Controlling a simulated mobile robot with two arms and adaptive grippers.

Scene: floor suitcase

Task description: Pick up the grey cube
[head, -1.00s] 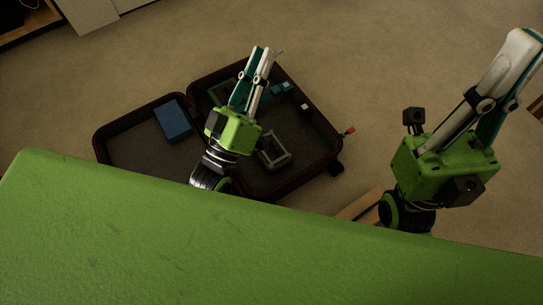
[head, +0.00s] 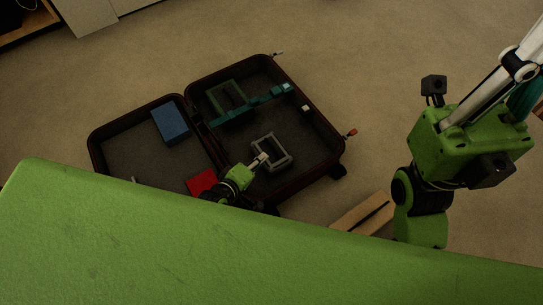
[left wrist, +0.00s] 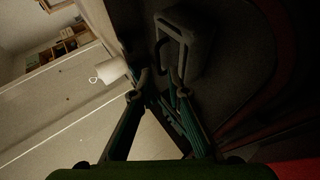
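A hollow grey block (head: 271,152), shaped like a thick frame, lies in the right half of the open suitcase. It also shows at the top of the left wrist view (left wrist: 187,42). A small pale grey cube (head: 305,108) lies near that half's right wall. My left gripper (head: 262,157) is low in the suitcase at the hollow block's left side. In the left wrist view its fingertips (left wrist: 161,80) are apart, the right one by the block's near edge; contact is unclear.
The suitcase (head: 284,195) also holds a blue block (head: 171,122), a red piece (head: 202,182), a green frame (head: 226,96) and a teal bar (head: 256,104). A wooden piece (head: 361,213) lies on the floor to the right.

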